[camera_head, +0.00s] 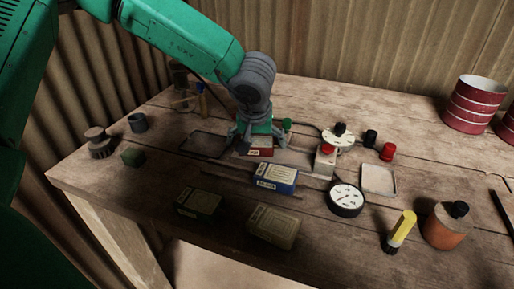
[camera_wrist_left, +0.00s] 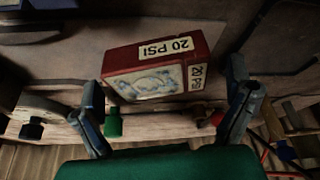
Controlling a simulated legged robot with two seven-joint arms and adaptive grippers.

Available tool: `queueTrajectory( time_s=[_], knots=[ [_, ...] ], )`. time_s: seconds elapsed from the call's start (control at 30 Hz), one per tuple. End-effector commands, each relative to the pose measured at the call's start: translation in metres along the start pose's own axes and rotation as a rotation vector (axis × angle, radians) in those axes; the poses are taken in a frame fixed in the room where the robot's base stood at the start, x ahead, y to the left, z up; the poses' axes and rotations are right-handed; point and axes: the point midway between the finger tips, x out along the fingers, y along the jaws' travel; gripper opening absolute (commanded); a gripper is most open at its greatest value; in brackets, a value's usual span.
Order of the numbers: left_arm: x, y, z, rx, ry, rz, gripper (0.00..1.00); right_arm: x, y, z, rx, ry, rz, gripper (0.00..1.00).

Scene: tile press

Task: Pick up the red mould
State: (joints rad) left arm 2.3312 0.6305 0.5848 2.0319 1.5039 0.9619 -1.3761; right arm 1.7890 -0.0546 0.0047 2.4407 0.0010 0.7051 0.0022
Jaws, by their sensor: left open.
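The red mould (camera_head: 261,151) is a small block with a pale label, lying on the wooden table below my left gripper (camera_head: 252,143). In the left wrist view the red mould (camera_wrist_left: 155,60) shows white "20 PSI" labels and a pale patterned face. The two fingers of my left gripper (camera_wrist_left: 165,85) are spread apart, one towards each end of the mould. I cannot tell whether either finger touches it. The gripper hides part of the mould in the head view. My right gripper is not in view.
A blue mould (camera_head: 275,179) lies just in front, with a dark green mould (camera_head: 199,204) and a yellowish mould (camera_head: 274,227) nearer the front edge. A round gauge (camera_head: 346,199) and a red-buttoned box (camera_head: 325,160) stand to the right. An empty tray (camera_head: 204,144) lies left.

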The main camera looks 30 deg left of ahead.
Motion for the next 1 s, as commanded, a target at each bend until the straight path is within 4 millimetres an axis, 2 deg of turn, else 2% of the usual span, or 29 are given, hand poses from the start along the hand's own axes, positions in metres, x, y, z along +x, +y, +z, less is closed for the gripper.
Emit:
queueTrajectory(
  time_s=[0.03,0.07,0.2,0.47,0.57,0.9,1.0],
  knots=[
    [-0.001,0.0,0.0,0.0,0.0,0.0,0.97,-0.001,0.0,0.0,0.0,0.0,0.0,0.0],
    [-0.001,0.0,0.0,0.0,0.0,0.0,0.9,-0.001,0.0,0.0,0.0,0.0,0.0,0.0],
    [-0.001,0.0,0.0,0.001,0.0,-0.001,0.41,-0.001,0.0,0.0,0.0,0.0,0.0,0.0],
    [-0.001,0.0,-0.001,0.001,-0.001,0.0,0.4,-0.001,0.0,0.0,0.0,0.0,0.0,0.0],
    [-0.007,0.0,-0.003,0.001,0.0,0.0,0.4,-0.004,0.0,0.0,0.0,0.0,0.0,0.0],
    [-0.069,0.001,-0.029,-0.001,0.004,0.003,0.4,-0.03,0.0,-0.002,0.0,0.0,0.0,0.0],
    [-0.083,0.001,-0.035,0.0,0.003,0.001,0.4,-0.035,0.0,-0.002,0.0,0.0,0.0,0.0]
  ],
)
